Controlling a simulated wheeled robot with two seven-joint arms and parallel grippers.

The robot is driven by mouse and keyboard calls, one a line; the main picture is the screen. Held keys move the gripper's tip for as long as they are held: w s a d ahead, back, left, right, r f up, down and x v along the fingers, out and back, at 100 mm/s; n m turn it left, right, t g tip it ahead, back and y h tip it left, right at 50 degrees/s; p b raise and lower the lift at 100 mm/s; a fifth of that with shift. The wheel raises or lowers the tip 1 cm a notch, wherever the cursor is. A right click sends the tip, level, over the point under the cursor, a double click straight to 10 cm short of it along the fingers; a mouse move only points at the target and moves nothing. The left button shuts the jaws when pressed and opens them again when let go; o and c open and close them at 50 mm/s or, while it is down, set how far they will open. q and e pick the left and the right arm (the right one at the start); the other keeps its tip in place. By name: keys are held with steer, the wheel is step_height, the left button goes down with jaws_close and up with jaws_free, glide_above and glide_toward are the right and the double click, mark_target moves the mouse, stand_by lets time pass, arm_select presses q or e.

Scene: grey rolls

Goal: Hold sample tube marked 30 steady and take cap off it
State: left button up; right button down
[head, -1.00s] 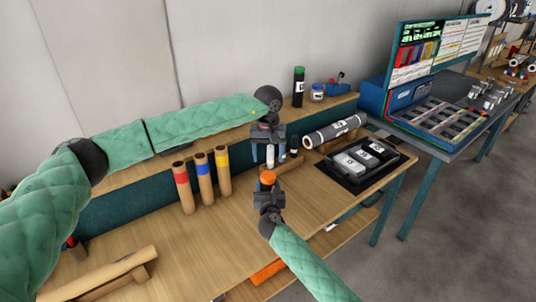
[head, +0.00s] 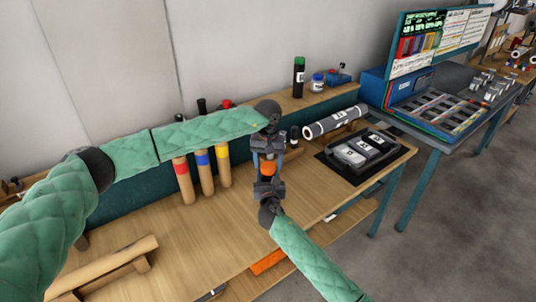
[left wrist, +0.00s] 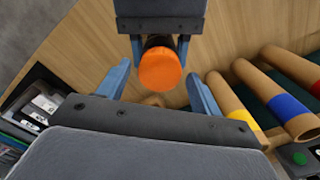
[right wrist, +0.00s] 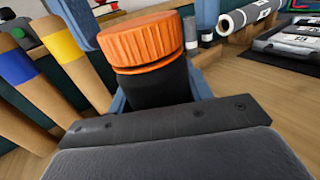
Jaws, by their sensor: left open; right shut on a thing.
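A black tube (right wrist: 155,90) with a ribbed orange cap (right wrist: 140,42) stands roughly upright in my right gripper (head: 267,187), which is shut on the tube's body below the cap. The cap also shows in the head view (head: 267,169) and in the left wrist view (left wrist: 160,70). My left gripper (head: 268,156) is open just above the cap. In the left wrist view its two blue fingers lie on either side of the cap, with a gap at each side. No number is readable on the tube.
Cardboard tubes with red, blue (head: 202,160) and yellow bands stand left of the grippers. A dark tray (head: 362,153) with labelled pieces and a grey roll (head: 335,122) lie to the right. A green-capped bottle (head: 299,78) stands on the back shelf.

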arm_select(q)
steer(key=shift+f, duration=0.25)
